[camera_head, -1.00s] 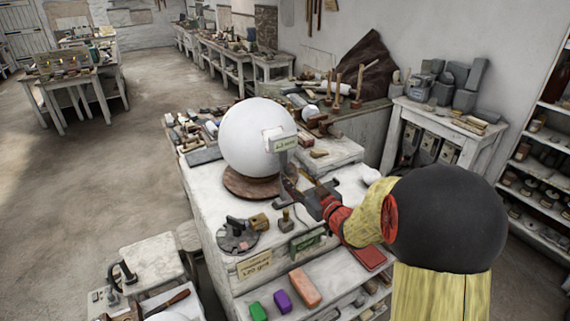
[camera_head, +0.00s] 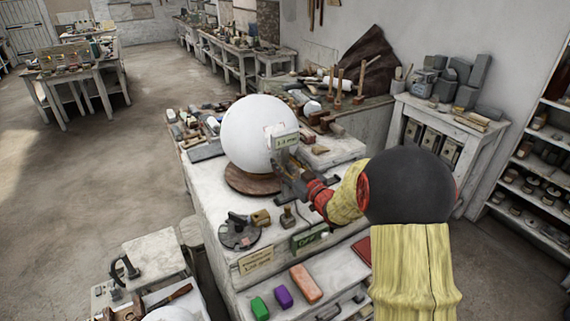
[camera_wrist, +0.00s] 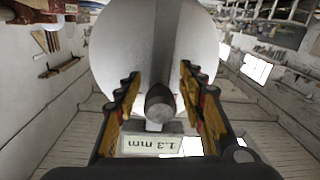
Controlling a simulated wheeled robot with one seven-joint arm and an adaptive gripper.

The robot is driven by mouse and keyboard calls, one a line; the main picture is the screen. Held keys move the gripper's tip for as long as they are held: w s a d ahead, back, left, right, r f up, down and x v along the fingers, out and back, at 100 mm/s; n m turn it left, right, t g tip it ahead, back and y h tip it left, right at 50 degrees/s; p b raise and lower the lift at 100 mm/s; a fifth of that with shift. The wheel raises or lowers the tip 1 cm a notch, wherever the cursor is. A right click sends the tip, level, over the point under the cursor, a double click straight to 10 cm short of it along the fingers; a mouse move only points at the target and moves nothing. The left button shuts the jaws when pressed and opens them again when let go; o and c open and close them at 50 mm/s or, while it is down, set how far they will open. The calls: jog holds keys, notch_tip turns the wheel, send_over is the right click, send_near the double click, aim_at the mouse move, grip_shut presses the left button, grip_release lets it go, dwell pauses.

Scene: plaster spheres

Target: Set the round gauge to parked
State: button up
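A large white plaster sphere (camera_head: 252,136) rests on a round brown base on the bench. A small white gauge box with a "1.3 mm" readout (camera_head: 285,141) sits at its right side; the readout shows upside down in the wrist view (camera_wrist: 152,145). A grey bar (camera_wrist: 163,45) with a rounded end (camera_wrist: 160,106) runs in front of the sphere. My gripper (camera_wrist: 160,75) has its fingers on either side of this bar, with visible gaps. In the head view, my gripper (camera_head: 288,180) is close to the sphere's lower right. No parked mark is readable.
A grey round fixture with a black knob (camera_head: 239,233), a "120 grit" sign (camera_head: 255,262) and a green sign (camera_head: 309,237) stand at the bench front. Green (camera_head: 260,308), purple (camera_head: 283,296) and orange (camera_head: 305,284) blocks lie lower.

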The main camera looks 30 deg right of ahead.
jog(key=shift+c, duration=0.4)
grip_shut()
dwell(0.5)
